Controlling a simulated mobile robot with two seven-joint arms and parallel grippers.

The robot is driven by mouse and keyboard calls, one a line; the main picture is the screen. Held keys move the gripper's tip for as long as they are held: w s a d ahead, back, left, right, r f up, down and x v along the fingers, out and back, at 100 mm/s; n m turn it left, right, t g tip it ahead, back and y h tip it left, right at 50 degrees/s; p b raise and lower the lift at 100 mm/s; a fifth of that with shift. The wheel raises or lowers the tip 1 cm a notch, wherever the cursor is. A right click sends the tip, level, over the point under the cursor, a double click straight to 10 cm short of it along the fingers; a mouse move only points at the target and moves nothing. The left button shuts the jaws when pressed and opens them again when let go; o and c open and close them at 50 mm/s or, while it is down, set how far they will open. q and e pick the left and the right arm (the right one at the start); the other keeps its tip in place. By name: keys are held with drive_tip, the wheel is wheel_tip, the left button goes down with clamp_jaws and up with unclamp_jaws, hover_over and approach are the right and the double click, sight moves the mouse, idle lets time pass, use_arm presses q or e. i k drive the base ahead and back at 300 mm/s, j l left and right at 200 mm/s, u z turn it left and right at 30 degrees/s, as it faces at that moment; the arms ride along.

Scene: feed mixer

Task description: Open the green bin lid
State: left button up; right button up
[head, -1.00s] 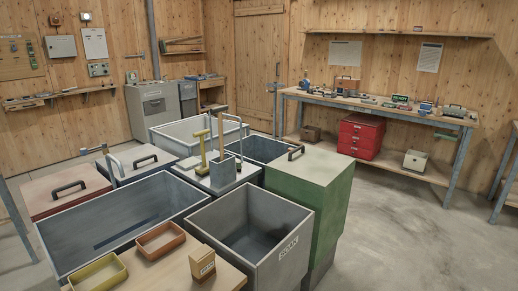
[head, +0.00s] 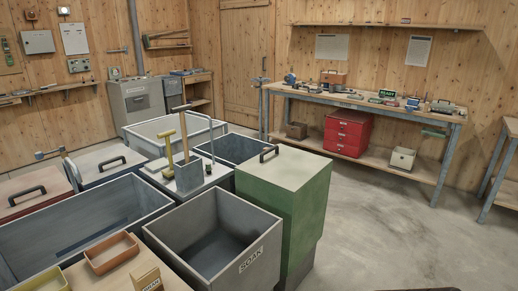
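The green bin (head: 285,222) stands right of the middle in the head view. Its lid (head: 297,167) is a flat pale-topped panel lying level over the bin, and it looks shut. A dark bar handle (head: 269,152) sits at the lid's far left edge. The inside of the bin is hidden. Neither my left nor my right gripper can be made out in this view, and nothing touches the lid.
An open grey SOAK bin (head: 250,262) stands against the green bin's left side. A stand with upright tools (head: 187,165) is behind it. A workbench (head: 365,105) runs along the back wall. The concrete floor (head: 390,225) to the right is clear.

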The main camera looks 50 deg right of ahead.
sight(287, 168)
drive_tip(key=k+l, duration=0.1)
drive_tip(key=l, duration=0.25)
drive_tip(key=l+u, duration=0.15)
drive_tip(key=l, duration=0.25)
drive_tip(key=k+l, duration=0.15)
drive_tip(key=l, duration=0.2)
drive_tip(key=k+l+u, duration=0.15)
drive_tip(key=l, duration=0.2)
drive_tip(key=k+l, duration=0.1)
drive_tip(key=l, duration=0.25)
